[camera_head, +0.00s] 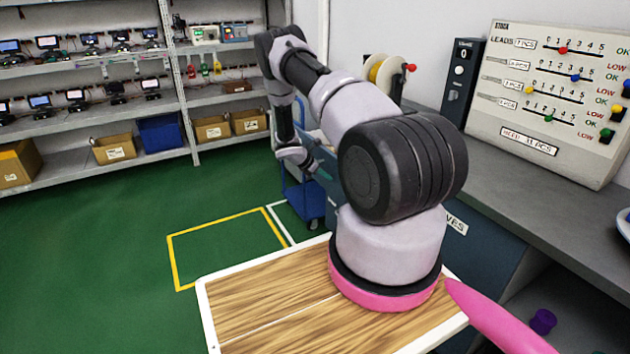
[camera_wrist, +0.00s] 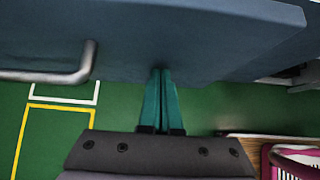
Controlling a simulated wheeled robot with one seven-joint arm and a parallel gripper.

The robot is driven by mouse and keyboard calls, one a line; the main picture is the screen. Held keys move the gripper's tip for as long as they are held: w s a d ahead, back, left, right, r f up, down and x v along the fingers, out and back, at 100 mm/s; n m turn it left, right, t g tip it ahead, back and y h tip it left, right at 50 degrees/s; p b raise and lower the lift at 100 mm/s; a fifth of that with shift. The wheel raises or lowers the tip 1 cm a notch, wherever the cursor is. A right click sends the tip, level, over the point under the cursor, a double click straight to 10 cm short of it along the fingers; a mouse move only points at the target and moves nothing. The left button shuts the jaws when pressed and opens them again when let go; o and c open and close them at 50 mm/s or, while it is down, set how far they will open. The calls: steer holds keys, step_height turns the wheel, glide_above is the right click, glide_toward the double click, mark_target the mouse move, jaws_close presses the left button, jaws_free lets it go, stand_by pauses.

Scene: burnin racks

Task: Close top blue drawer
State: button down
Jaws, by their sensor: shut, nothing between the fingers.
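In the wrist view a blue-grey drawer front (camera_wrist: 150,35) fills the top of the picture, with a grey metal bar handle (camera_wrist: 50,76) at its left. My gripper (camera_wrist: 161,72) has its two teal fingers shut together and empty. The fingertips are at the panel's lower edge in the picture, right of the handle; I cannot tell if they touch. In the head view my gripper (camera_head: 322,172) is beside the blue drawer unit (camera_head: 483,250) under the counter. My arm hides most of that unit, so how far the drawer stands out cannot be told there.
A grey counter (camera_head: 490,155) holds a stock board (camera_head: 550,90), a black box (camera_head: 462,80) and a spool (camera_head: 380,72). A blue cart (camera_head: 303,198) stands behind my gripper. Shelves (camera_head: 90,70) line the back left. The green floor (camera_head: 110,255) at left is clear.

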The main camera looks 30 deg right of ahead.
steer(key=d, duration=2)
steer(key=shift+w+d, duration=0.35)
steer(key=shift+d, duration=0.05)
steer(key=shift+d+r, duration=0.1)
steer(key=shift+d, duration=0.25)
steer(key=shift+a, duration=0.35)
steer(key=a, duration=0.3)
steer(key=a+r, duration=0.1)
steer(key=a, duration=0.1)
steer(key=shift+w, duration=0.1)
steer(key=v, duration=0.8)
steer(key=shift+a+r, duration=0.2)
steer(key=shift+a, duration=0.1)
